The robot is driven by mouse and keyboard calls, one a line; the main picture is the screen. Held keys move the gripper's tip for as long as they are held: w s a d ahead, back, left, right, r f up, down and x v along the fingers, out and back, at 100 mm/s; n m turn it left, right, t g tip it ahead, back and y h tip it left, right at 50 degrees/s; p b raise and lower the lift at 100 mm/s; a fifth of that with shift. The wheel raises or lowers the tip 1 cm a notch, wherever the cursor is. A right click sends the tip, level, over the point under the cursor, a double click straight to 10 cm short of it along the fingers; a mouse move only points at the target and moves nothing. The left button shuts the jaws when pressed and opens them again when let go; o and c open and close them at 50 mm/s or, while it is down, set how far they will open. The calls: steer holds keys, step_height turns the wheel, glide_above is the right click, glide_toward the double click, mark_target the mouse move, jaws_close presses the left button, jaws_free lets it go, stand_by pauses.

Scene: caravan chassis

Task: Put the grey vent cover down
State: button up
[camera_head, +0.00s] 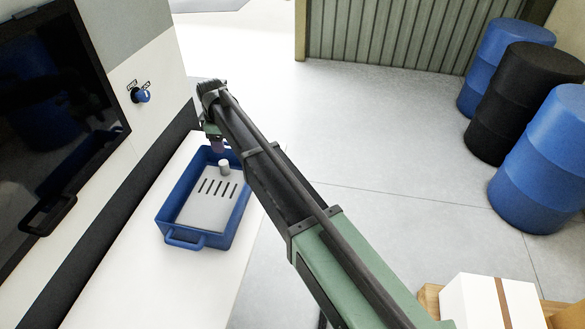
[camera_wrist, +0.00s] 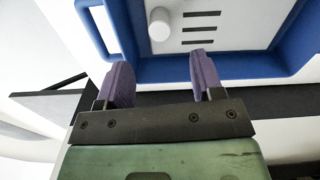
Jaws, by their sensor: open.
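The grey vent cover (camera_head: 209,206) lies inside a blue tray (camera_head: 184,239) on the white surface. It is a flat light-grey plate with several dark slots and a round knob near its far edge. In the wrist view the vent cover (camera_wrist: 226,39) shows in part, with its knob near the top middle. My gripper (camera_wrist: 162,82) is open, with nothing between its two purple fingers. In the head view my gripper (camera_head: 217,146) is by the far edge of the tray, close to the knob, and partly hidden by my arm.
The white bench (camera_head: 131,258) is clear in front of the tray. A caravan wall with a dark window (camera_head: 55,110) and a blue valve knob (camera_head: 141,95) stands at the left. Blue and black drums (camera_head: 520,100) and a white box (camera_head: 487,302) are at the right.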

steer(key=s+d+f+m+b, duration=0.1)
steer(key=s+d+m, duration=0.7)
steer(key=s+d, duration=0.6)
steer(key=s+d+f+m+b, duration=0.1)
steer(key=s+d+m, duration=0.6)
steer(key=s+d, duration=0.7)
steer(key=d, duration=0.5)
steer(key=shift+f+m, duration=0.15)
steer(key=shift+m, duration=0.25)
steer(key=shift+d, duration=0.1)
